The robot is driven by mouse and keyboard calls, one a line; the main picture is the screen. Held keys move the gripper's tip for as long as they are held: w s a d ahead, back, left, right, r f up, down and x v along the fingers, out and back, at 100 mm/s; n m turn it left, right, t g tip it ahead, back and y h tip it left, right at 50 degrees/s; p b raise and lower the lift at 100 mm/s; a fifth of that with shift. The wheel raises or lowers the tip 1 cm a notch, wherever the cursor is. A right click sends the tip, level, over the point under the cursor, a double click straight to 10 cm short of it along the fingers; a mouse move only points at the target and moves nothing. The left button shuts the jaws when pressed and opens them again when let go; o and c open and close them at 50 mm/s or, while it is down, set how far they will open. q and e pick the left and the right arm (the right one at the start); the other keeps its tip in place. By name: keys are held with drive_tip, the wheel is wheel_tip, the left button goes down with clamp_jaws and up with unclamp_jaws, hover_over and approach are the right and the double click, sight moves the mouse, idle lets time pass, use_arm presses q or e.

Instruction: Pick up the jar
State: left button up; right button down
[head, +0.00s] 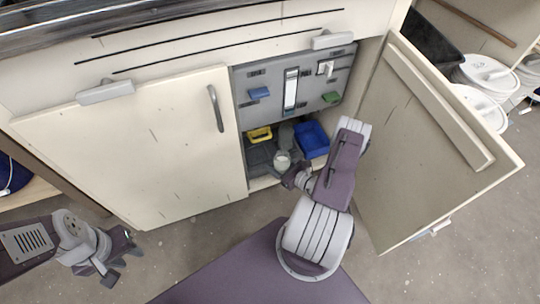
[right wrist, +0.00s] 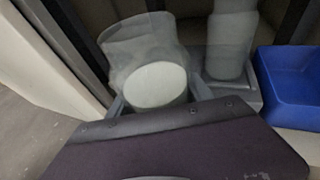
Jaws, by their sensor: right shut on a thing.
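The jar (head: 282,160) is a small pale container with a whitish round top, inside the open lower cabinet. In the right wrist view its white round top (right wrist: 155,85) shows just past my wrist's dark housing. My right gripper (head: 292,176) reaches into the cabinet opening and is shut on the jar from the near side. My left gripper (head: 120,258) is open and empty, low over the floor at the left, far from the jar.
A blue bin (head: 311,140) and a yellow bin (head: 259,134) stand in the cabinet. A second grey jar (right wrist: 230,45) stands in a grey bin beside the held one. The open door (head: 440,150) flanks my right arm; the left door (head: 140,150) is closed. White buckets (head: 485,72) stand at right.

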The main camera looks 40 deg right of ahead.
sight(283, 169)
drive_tip(key=shift+s+d+p, duration=0.15)
drive_tip(key=shift+s+p, duration=0.1)
drive_tip(key=shift+s, duration=0.55)
drive_tip(key=shift+s+d+p, duration=0.1)
drive_tip(key=shift+s+p, duration=0.1)
drive_tip(key=shift+s, duration=0.6)
